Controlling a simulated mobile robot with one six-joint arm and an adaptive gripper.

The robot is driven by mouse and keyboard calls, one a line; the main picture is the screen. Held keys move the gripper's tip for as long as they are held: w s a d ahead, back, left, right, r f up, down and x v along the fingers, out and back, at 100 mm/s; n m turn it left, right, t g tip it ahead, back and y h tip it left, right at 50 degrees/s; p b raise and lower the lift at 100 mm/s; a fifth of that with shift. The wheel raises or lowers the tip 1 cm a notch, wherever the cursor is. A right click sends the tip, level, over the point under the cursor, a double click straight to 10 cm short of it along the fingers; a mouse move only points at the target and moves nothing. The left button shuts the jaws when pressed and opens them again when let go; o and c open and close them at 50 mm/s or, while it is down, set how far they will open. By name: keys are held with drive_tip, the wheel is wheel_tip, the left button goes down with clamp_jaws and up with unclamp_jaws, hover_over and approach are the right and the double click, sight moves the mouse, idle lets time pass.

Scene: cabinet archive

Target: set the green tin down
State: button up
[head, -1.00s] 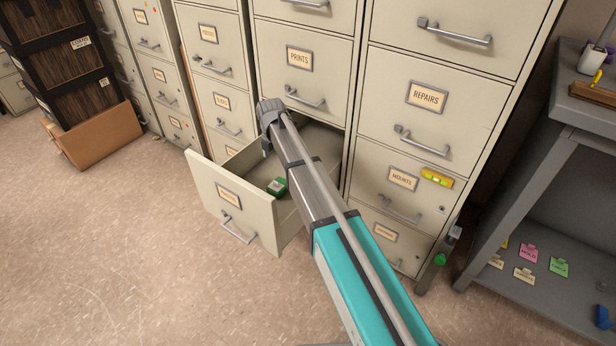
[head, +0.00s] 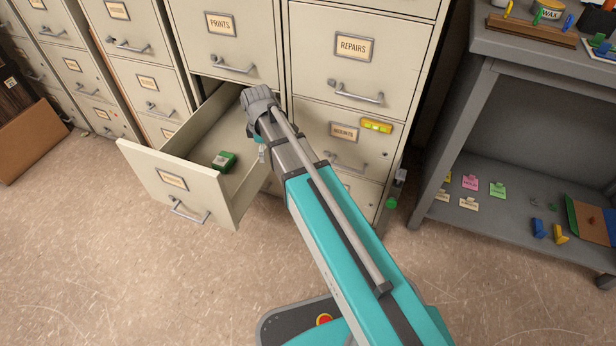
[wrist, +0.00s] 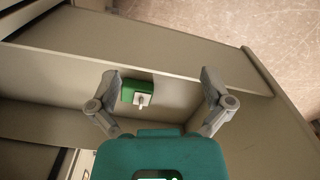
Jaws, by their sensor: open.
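The green tin (head: 224,162) rests on the floor of the open drawer (head: 205,190), near the drawer's inner side. It has a pale patch on one face. In the wrist view the green tin (wrist: 131,90) shows between and beyond the fingers, nearer the left one. My gripper (wrist: 160,82) is open, its two grey fingers spread wide, with nothing held between them. In the head view my gripper (head: 262,152) hangs over the drawer to the right of the tin, mostly hidden by my own arm.
Tall beige cabinets with shut drawers marked PRINTS (head: 220,24) and REPAIRS (head: 354,47) rise behind. A yellow level (head: 376,126) is on the MOUNTS drawer. A grey bench (head: 485,50) with coloured tags on its lower shelf stands at right. Floor before the drawer is clear.

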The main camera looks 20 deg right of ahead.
drive_tip(key=s+d+m, duration=0.9)
drive_tip(key=s+m, duration=0.4)
drive_tip(key=m, duration=0.1)
drive_tip(key=shift+s+d, duration=0.25)
drive_tip(key=shift+s, duration=0.15)
idle(0.4)
